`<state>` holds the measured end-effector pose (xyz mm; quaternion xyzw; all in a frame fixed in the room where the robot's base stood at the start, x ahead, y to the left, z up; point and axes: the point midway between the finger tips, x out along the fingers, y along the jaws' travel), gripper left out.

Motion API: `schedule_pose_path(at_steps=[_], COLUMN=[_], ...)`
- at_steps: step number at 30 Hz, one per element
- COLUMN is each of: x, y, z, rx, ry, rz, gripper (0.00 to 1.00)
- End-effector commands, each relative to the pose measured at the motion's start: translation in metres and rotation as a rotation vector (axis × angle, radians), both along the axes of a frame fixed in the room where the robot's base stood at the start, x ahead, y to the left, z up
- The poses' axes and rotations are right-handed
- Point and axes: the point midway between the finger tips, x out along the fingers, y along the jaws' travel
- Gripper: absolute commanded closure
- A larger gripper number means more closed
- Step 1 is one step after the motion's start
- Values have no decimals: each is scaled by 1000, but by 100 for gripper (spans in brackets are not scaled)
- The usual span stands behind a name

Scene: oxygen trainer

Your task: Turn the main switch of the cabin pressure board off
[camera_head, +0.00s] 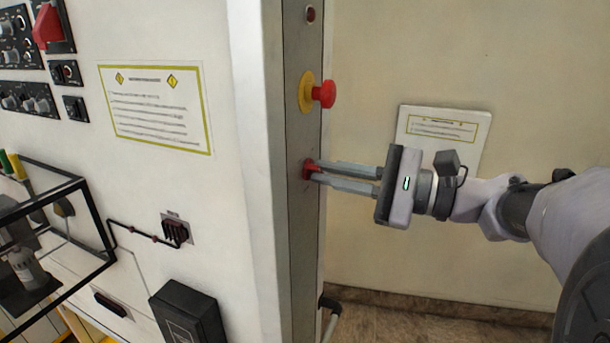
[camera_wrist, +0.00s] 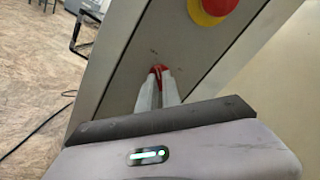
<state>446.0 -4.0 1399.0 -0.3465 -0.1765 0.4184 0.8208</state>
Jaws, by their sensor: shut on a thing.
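A small red switch (camera_head: 308,169) sits on the narrow grey side face of the cabinet, below a red mushroom button on a yellow ring. My gripper (camera_head: 314,173) reaches in from the right, and its two fingers are shut on the red switch. In the wrist view the red switch (camera_wrist: 158,69) shows between the fingertips (camera_wrist: 158,78), which partly hide it. I cannot tell from these frames which position the switch is in.
The red mushroom button (camera_head: 322,94) sticks out just above my fingers; it also shows in the wrist view (camera_wrist: 219,5). A dark round fitting (camera_head: 311,14) is higher up. A paper sign (camera_head: 440,130) hangs on the wall behind my wrist. A glass case (camera_head: 60,230) stands at left.

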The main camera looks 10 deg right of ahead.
Motion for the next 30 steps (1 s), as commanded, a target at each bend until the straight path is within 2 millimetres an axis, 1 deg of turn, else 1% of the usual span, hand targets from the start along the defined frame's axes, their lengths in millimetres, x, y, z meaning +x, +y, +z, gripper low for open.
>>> schedule_pose_path(at_steps=[10,11,12,14,22,25,28,30], x=[0,0,0,0,0,-2,-10,-21], y=[0,0,0,0,0,-4,-16,-32], z=[1,1,1,1,0,0,0,0], rx=[-1,-1,-1,-1,-1,-1,-1,0], ry=[-3,-3,-3,-3,-2,-2,-2,0], rz=[-1,-1,-1,-1,0,-1,-4,-7], gripper=[100,89,82,70,69,69,69,69])
